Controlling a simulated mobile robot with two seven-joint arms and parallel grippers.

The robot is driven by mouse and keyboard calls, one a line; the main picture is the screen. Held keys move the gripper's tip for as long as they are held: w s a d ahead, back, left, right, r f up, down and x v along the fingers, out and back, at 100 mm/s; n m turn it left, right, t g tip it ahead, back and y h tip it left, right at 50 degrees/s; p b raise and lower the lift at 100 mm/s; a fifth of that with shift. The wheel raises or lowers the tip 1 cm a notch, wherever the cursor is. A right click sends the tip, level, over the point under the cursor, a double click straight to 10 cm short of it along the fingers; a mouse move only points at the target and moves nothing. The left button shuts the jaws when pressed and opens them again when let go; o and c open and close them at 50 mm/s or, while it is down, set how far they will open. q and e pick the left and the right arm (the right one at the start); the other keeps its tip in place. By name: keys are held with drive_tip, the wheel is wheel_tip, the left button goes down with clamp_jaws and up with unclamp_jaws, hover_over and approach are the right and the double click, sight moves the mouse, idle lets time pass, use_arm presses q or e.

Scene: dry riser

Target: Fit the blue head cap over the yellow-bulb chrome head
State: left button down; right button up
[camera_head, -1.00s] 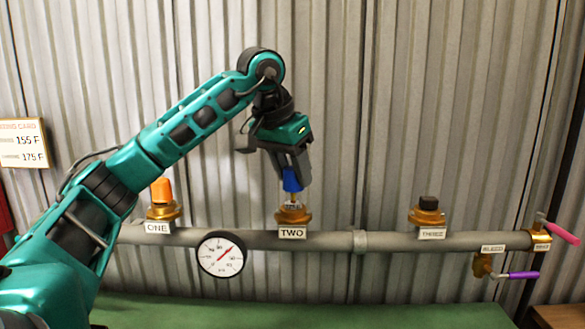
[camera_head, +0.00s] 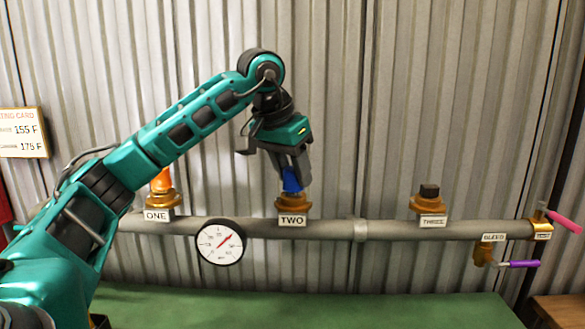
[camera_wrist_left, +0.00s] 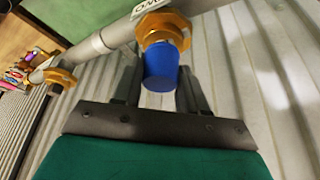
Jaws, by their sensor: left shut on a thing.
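The blue head cap (camera_head: 291,180) sits at the brass fitting (camera_head: 293,206) labelled TWO, directly above it. My left gripper (camera_head: 293,186) comes down from above and is shut on the cap. The cap also shows in the left wrist view (camera_wrist_left: 161,69), between my two dark fingers and against the brass fitting (camera_wrist_left: 163,28). The chrome head and its yellow bulb are hidden by the cap and fingers, so I cannot tell how far down the cap sits. My right gripper is not in view.
Fitting ONE carries an orange cap (camera_head: 162,181) behind my left arm. Fitting THREE has a black top (camera_head: 429,191). A round gauge (camera_head: 220,243) hangs on the grey pipe (camera_head: 390,229). Pink (camera_head: 563,222) and purple (camera_head: 524,264) handles are at the right. Corrugated wall stands close behind.

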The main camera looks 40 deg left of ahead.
use_arm(q)
drive_tip(key=shift+f, duration=0.15)
drive_tip(key=c, duration=0.5)
unclamp_jaws()
drive_tip(key=p+v, duration=0.3)
drive_tip(key=v, duration=1)
drive_tip(key=shift+p, duration=0.4)
drive_tip(key=shift+f, duration=0.1)
